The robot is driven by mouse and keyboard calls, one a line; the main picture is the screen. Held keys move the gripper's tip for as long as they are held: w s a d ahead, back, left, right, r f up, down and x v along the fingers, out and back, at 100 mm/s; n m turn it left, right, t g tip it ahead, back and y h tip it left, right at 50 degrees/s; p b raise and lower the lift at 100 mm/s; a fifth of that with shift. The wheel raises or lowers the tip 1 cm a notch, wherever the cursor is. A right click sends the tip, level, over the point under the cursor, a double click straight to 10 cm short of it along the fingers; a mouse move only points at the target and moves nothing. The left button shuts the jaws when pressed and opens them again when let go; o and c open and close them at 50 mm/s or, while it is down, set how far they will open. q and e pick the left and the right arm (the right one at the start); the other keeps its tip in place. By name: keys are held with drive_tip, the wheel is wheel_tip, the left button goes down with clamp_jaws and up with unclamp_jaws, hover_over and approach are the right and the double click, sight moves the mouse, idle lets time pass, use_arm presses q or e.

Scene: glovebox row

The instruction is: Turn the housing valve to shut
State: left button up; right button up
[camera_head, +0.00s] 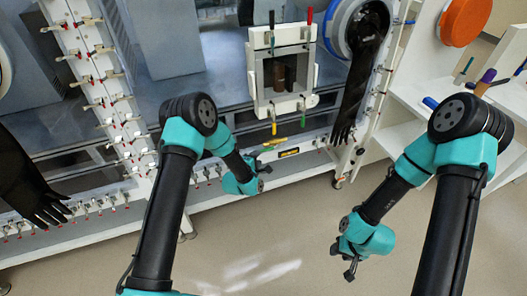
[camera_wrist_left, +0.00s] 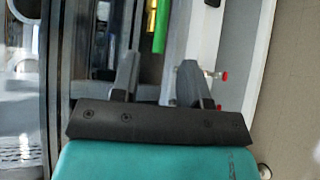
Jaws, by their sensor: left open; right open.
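I cannot tell for certain which part is the housing valve. A green bar (camera_wrist_left: 161,28) shows in the left wrist view, beyond the fingers. My right gripper (camera_head: 350,270) is open and empty over the floor, well away from the cabinet.
A black glove (camera_head: 357,85) hangs from a round port right of the hatch. Another black glove (camera_head: 32,185) hangs at left. A white column with several clamps (camera_head: 100,75) stands left of the hatch. White shelves (camera_head: 410,95) are at right. The floor in front is clear.

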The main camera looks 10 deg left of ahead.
sight(263, 151)
use_arm(q)
drive_tip(key=x, duration=0.7)
drive_tip(key=shift+w, duration=0.1)
drive_tip(key=shift+c, duration=0.4)
clamp_jaws()
